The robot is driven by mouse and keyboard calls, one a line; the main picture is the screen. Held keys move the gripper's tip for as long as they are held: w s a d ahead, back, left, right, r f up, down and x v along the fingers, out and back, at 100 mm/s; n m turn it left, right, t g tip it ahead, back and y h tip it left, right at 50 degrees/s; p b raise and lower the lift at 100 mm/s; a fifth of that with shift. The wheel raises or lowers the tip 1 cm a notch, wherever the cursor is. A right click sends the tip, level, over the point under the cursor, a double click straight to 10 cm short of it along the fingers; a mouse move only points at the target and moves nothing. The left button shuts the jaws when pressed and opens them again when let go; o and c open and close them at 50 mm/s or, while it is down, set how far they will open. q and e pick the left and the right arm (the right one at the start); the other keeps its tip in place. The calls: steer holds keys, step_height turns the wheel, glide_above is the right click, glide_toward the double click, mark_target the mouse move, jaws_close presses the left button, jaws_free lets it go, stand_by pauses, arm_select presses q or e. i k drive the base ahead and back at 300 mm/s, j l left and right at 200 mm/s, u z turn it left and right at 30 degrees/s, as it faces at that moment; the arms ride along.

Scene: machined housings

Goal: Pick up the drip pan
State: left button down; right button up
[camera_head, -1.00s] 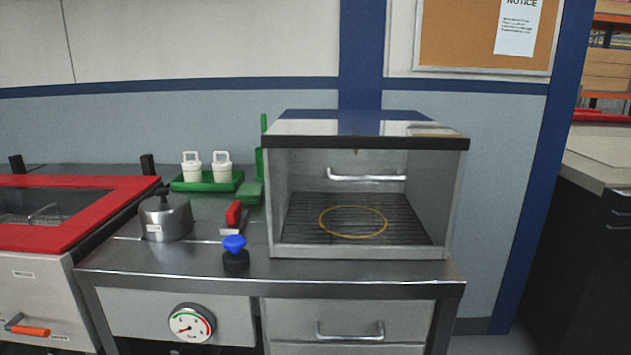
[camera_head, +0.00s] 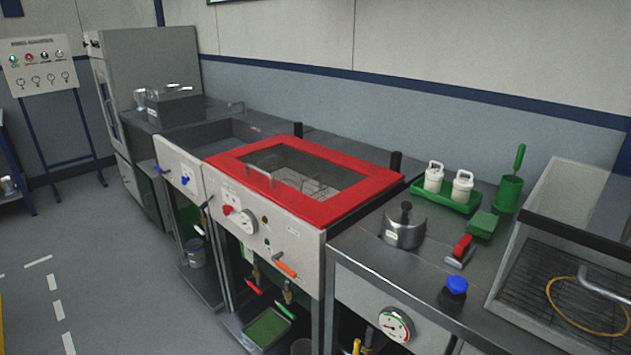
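A shallow pan with a grey rim and a green inside (camera_head: 266,331), which looks like the drip pan, sits low on the shelf under the red-topped washer unit (camera_head: 222,167). It lies below valves with green and red handles, near the bottom edge of the picture. Its front edge is close to the shelf's front. Neither of my grippers is in view.
A dark cup (camera_head: 301,347) stands right of the pan, partly cut off. An orange lever (camera_head: 285,268) and a gauge (camera_head: 247,222) stick out from the unit's front. The floor (camera_head: 130,265) left of the units is clear.

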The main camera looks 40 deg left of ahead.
mark_target(267, 329)
steer(key=u, duration=1.8)
steer(key=z, duration=0.4)
steer(key=i+j+z, duration=0.15)
steer(key=j+z, duration=0.2)
steer(key=i+j+z, duration=0.1)
steer(key=j+z, duration=0.25)
steer(key=i+j+z, duration=0.1)
steer(key=j+z, duration=0.3)
steer(key=l, duration=0.1)
